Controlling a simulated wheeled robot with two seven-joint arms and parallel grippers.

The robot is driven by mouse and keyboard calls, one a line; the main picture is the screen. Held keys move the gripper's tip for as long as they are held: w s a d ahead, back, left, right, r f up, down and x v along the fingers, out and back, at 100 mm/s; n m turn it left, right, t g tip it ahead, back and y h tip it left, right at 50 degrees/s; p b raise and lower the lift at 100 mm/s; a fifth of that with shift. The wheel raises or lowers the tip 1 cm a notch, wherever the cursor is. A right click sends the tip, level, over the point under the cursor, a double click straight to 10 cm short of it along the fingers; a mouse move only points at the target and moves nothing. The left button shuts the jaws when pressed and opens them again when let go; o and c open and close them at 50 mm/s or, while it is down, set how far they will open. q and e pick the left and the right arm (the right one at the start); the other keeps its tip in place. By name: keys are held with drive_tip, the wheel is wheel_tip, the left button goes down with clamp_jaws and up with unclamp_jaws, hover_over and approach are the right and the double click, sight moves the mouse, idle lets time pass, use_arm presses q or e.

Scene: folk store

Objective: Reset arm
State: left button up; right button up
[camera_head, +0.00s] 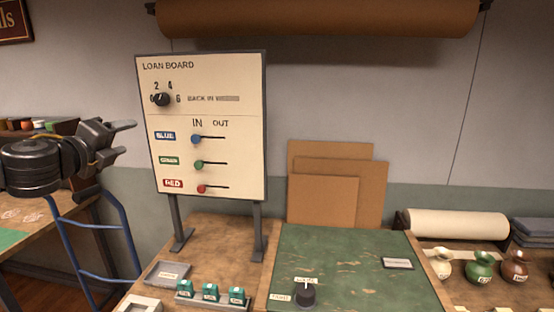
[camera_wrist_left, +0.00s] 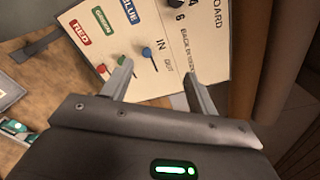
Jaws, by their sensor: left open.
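My left gripper (camera_head: 122,140) is raised at the left of the head view, beside the loan board (camera_head: 232,75) and apart from it. Its two fingers are spread and empty, as the left wrist view also shows (camera_wrist_left: 160,85). The board stands upright on two legs. It has a black dial (camera_head: 162,99) at its upper left and three sliders: a blue knob (camera_head: 196,139), a green knob (camera_head: 198,164) and a red knob (camera_head: 201,188). All three knobs sit at the IN end of their slots. My right gripper is in neither view.
A green mat (camera_head: 350,250) with a black knob (camera_head: 305,293) lies on the table in front. Small teal blocks (camera_head: 210,292) stand near the front edge. Brown boards (camera_head: 322,200) lean on the wall. Several small vases (camera_head: 480,265) stand at the right. A blue frame (camera_head: 90,226) is below my left arm.

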use_arm(q)
drive_tip(key=s+d+f+n+g, duration=0.1)
drive_tip(key=s+d+f+n, duration=0.2)
drive_tip(key=f, duration=0.7)
drive_tip(key=s+d+f+n+g, duration=0.1)
drive_tip(key=d+f+n, duration=0.3)
drive_tip(key=f, duration=0.6)
drive_tip(key=s+d+f+n+g, duration=0.1)
drive_tip(key=s+d+f+n, duration=0.2)
drive_tip(key=f, duration=0.7)
drive_tip(key=s+d+f+n+g+y, duration=0.15)
drive_tip(key=s+f+n+g, duration=0.55)
drive_tip(key=s+f, duration=1)
drive_tip(key=s+a+f+n+g+y, duration=0.15)
drive_tip(key=s+f+n, duration=0.25)
drive_tip(key=s, duration=0.5)
drive_tip(key=s+f+n+g, duration=0.2)
drive_tip(key=s+f+n, duration=0.2)
drive_tip(key=s, duration=0.4)
wheel_tip(320, 180, down, 28)
drive_tip(key=s+r+g, duration=0.1)
drive_tip(key=s+g, duration=0.1)
drive_tip(key=s+a+f+m, duration=0.1)
drive_tip(key=s+a+f, duration=0.1)
drive_tip(key=s+f, duration=1.3)
drive_tip(key=shift+s+a+g, duration=0.15)
drive_tip(key=shift+a+g, duration=0.2)
drive_tip(key=shift+a, duration=0.05)
